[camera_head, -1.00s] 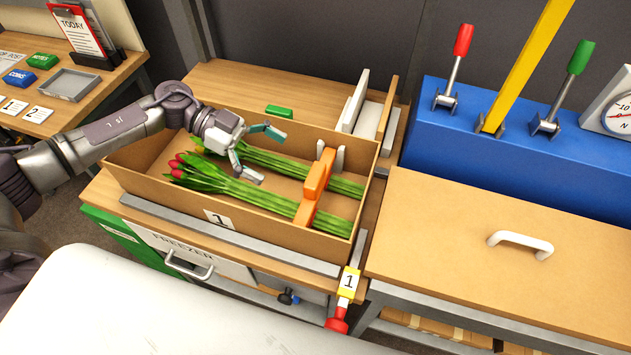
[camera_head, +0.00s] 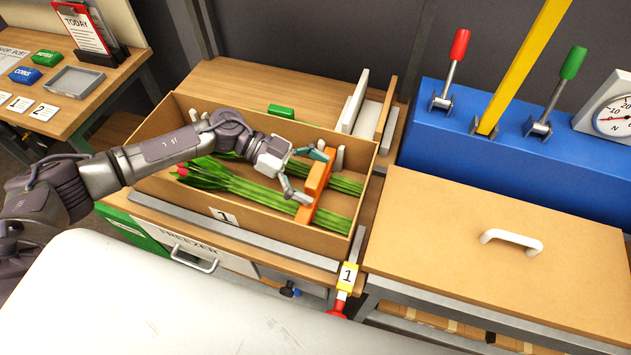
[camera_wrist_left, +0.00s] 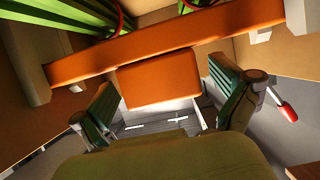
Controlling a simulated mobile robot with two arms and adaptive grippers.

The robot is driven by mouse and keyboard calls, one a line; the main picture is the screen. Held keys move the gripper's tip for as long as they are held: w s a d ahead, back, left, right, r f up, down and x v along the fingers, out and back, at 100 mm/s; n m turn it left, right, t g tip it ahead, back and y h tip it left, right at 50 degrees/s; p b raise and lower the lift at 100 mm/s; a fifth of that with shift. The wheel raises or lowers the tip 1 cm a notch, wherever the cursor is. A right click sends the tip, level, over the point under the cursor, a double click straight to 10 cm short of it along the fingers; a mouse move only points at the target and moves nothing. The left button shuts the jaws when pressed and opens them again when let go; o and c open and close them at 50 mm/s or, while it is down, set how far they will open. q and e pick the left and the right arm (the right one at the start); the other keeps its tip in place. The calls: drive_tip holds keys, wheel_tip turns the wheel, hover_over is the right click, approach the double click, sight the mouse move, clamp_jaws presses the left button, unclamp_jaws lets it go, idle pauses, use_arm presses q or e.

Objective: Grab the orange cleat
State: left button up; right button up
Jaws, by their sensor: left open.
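The orange cleat (camera_head: 315,187) is a bar with a raised block, lying across the green tulip stems (camera_head: 255,190) in the cardboard box (camera_head: 178,207). In the left wrist view, the cleat (camera_wrist_left: 160,82) spans the picture, its block between and just beyond my fingers. My left gripper (camera_head: 312,174) is open at the cleat, one finger towards each side of it; I cannot tell whether they touch it. The left gripper (camera_wrist_left: 160,112) also shows teal finger pads in the wrist view. My right gripper is not in view.
A blue console (camera_head: 500,150) with red and green levers stands at the right. A wooden lid with a white handle (camera_head: 511,238) is in front of it. White and brown boards (camera_head: 365,110) stand behind the box. A green block (camera_head: 281,111) lies on the bench.

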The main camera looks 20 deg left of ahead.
use_arm(q)
drive_tip(key=c, duration=1.2)
